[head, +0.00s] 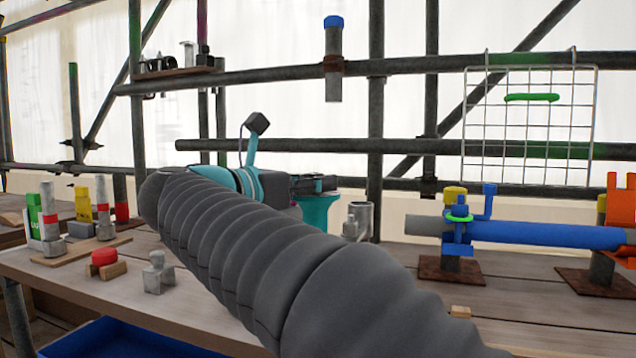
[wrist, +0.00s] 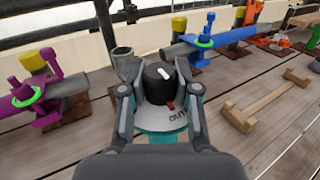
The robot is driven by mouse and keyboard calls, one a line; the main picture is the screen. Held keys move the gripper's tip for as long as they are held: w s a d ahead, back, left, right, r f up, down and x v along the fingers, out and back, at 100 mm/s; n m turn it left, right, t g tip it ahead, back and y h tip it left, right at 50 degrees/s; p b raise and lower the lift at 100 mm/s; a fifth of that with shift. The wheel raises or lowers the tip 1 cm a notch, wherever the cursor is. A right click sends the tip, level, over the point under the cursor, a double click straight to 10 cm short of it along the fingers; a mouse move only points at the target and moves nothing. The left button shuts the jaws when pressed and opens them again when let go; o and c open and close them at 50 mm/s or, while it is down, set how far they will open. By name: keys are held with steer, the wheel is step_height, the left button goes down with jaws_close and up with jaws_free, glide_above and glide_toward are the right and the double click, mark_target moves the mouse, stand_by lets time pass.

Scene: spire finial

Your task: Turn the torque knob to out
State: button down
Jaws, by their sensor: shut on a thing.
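A small red mark shows at the knob's near edge, close to those letters. My gripper (wrist: 160,90) is shut on the knob, one finger on its left side and one on its right. In the head view my grey arm crosses the middle, and I cannot make out the knob there.
A grey metal cup (wrist: 123,64) stands just beyond my left finger. A blue pipe (head: 550,236) with a green ring lies to the right. A wooden block piece (wrist: 250,110) lies on the planks. A red-topped block (head: 104,258) and a grey block (head: 158,273) stand left of my arm.

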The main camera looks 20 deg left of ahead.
steer(key=c, duration=0.8)
jaws_free()
steer(key=shift+s+a, duration=0.1)
steer(key=v, duration=1.1)
steer(key=shift+s+a, duration=0.2)
steer(key=shift+s, duration=0.15)
